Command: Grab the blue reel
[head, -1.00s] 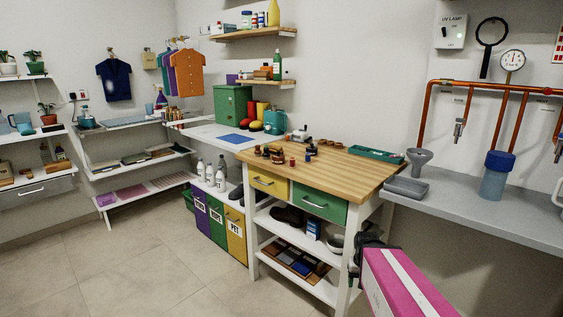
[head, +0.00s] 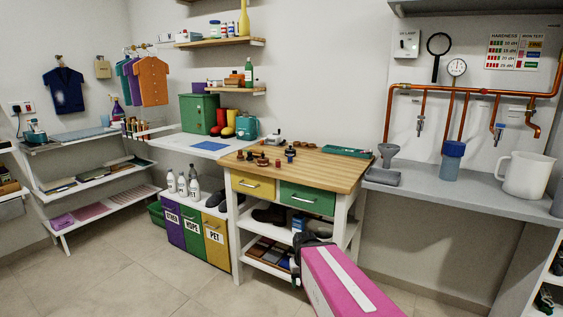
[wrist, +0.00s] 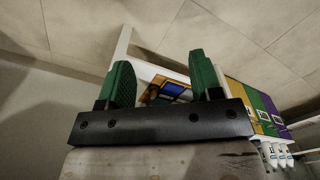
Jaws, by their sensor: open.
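Small reels and pots stand on the wooden top of the workbench (head: 325,166) in the head view. A small blue reel (head: 290,150) appears among them near the middle of the top, too small to make out clearly. Brown and red pieces stand beside it. My gripper (wrist: 160,62) is open and empty in the wrist view, its two green fingers spread apart. It is low in front of the bench, well away from the reel. The wrist view shows the floor and the bench's lower shelf, not the reel.
The bench has a yellow drawer (head: 253,186) and a green drawer (head: 307,198). A green tray (head: 347,151) lies at the top's back right. Sorting bins (head: 216,246) stand left of the bench. A grey counter (head: 450,190) with a white jug (head: 526,175) is at right. Floor at left is clear.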

